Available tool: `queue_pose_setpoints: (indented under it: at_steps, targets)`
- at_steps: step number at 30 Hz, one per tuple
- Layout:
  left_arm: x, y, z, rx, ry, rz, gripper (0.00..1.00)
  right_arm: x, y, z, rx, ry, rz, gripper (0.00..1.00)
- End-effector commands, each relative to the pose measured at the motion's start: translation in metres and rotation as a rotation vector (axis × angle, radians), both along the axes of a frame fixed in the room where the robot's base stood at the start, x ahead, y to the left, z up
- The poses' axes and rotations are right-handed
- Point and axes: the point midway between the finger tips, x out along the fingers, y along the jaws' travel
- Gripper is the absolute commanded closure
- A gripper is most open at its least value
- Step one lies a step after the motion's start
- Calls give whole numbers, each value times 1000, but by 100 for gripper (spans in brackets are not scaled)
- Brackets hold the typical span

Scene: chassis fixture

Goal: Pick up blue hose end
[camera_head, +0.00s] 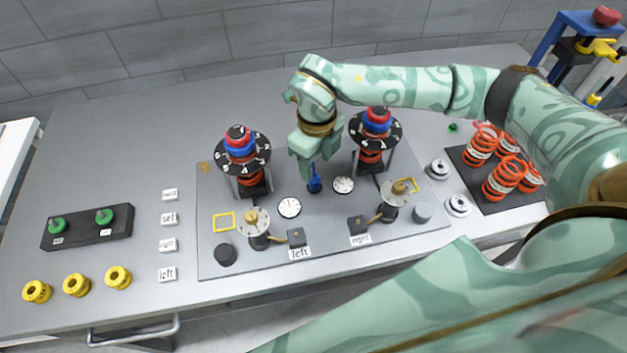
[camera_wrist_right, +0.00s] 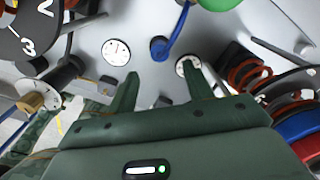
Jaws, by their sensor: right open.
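The blue hose end (camera_head: 315,185) stands on the grey fixture plate (camera_head: 330,220), between the two coil towers. My right gripper (camera_head: 310,170) points down right over it, and partly covers the hose in the head view. In the right wrist view the blue hose end (camera_wrist_right: 160,48) shows just beyond the gap between my two dark green fingers (camera_wrist_right: 158,72). A blue hose runs up from it out of that view. The fingers are spread apart with nothing between them. Whether a finger touches the hose cannot be told. My left gripper is not in view.
The left coil tower (camera_head: 252,165) and right coil tower (camera_head: 372,150) stand close on either side. White dials (camera_head: 289,208) lie nearby on the plate. Orange springs (camera_head: 505,175) sit on a dark tray at right. Yellow spools (camera_head: 77,285) stand at front left.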

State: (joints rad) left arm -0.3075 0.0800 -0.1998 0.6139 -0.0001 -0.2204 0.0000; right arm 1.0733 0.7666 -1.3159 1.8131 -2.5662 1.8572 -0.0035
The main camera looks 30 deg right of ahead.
Motion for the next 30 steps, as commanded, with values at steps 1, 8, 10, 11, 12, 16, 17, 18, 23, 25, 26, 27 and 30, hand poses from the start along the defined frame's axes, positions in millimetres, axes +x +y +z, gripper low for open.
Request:
queue_pose_setpoints:
  at_steps: [1,8,10,11,12,16,17,18,23,25,26,27,30]
  targets:
    - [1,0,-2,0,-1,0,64,0,0,-8,1,0,0,49]
    - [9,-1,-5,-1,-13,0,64,1,1,-29,1,2,0,49]
    - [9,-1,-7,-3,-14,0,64,3,1,-41,1,2,0,49]
    - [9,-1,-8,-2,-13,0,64,3,1,-47,1,3,-1,49]
    - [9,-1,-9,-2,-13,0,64,4,1,-54,1,3,-1,49]
    - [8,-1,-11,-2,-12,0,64,4,1,-67,0,0,0,49]
    - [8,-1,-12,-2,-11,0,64,4,1,-68,0,-1,0,49]
    - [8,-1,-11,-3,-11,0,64,4,1,-69,0,-1,0,49]
    - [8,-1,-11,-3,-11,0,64,4,1,-68,1,-2,1,49]
    - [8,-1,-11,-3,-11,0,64,4,1,-68,1,-2,1,63]
    - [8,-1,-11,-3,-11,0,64,4,1,-68,1,-2,1,71]
    - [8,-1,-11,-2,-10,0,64,4,1,-68,1,-2,1,82]
    - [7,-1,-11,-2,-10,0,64,4,1,-68,1,-2,1,99]
